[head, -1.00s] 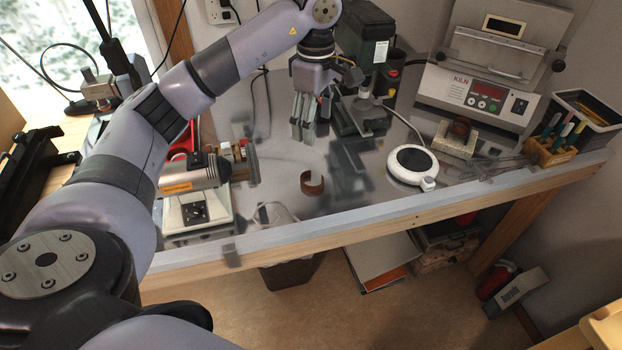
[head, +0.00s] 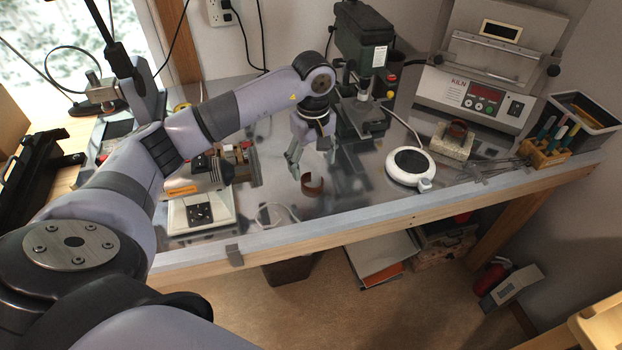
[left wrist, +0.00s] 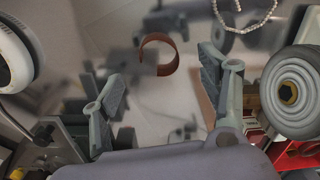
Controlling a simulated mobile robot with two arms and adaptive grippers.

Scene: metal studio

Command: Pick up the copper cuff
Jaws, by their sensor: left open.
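The copper cuff (head: 313,187), a brown open ring, stands on the shiny metal bench top near its front edge. It also shows in the left wrist view (left wrist: 171,55), above the middle, ahead of the two fingers. My left gripper (head: 313,172) is just above and behind the cuff in the head view, pointing down with its fingers spread. In the left wrist view the gripper (left wrist: 165,100) is open and empty, the fingers on either side of a clear gap. My right gripper is not in view.
A white round device (head: 411,168) stands right of the cuff. A green drill press (head: 362,70) is behind, and a kiln (head: 484,95) at the back right. A small machine with a white base (head: 201,212) stands left. A silvery chain (left wrist: 246,22) lies near the cuff.

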